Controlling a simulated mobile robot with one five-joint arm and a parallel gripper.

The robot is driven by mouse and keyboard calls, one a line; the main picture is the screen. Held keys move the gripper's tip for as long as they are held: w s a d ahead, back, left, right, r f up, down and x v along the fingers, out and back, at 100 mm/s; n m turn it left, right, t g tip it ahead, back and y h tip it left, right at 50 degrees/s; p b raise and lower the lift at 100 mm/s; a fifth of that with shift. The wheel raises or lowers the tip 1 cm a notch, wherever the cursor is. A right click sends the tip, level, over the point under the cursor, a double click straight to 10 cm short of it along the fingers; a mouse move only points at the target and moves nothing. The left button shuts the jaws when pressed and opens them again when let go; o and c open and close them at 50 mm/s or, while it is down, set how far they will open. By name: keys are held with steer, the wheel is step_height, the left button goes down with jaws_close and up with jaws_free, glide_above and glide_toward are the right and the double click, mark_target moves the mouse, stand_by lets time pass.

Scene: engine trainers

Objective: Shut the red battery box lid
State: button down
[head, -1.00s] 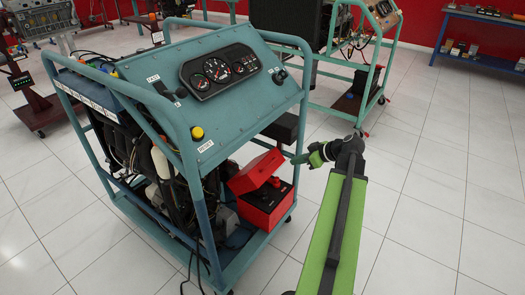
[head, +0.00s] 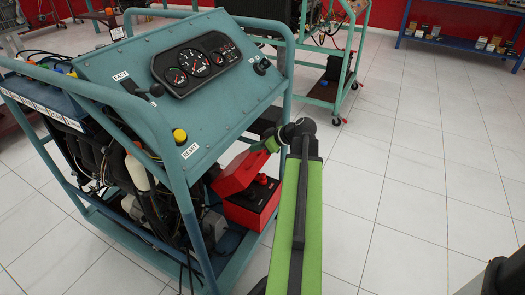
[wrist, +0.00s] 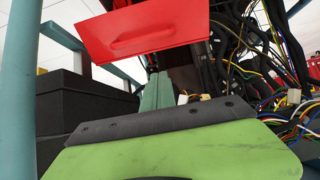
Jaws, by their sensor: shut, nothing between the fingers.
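The red battery box (head: 252,207) sits low on the engine trainer's frame, at its right side in the head view. Its red lid (head: 236,174) is raised and tilted, with a gap above the black battery top. The lid also shows at the top of the wrist view (wrist: 140,35), with a raised handle on its face. My gripper (head: 258,147) is shut and empty, close to the lid's upper edge in the head view. I cannot tell whether it touches the lid. My green and black gripper part fills the bottom of the wrist view.
The teal trainer frame (head: 178,190) stands left of my arm, with a gauge panel (head: 175,75) above the box. Tiled floor (head: 400,200) is clear to the right.

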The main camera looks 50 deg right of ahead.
mark_target(246, 159)
steer(key=b+x, duration=0.2)
steer(key=x, duration=0.2)
steer(key=shift+f, duration=0.45)
steer(key=shift+s+d+f+b, duration=0.2)
steer(key=shift+s+f+b, duration=0.6)
steer(key=shift+s, duration=0.2)
steer(key=shift+s+d, duration=0.15)
steer(key=shift+s, duration=0.35)
steer(key=shift+f, duration=0.1)
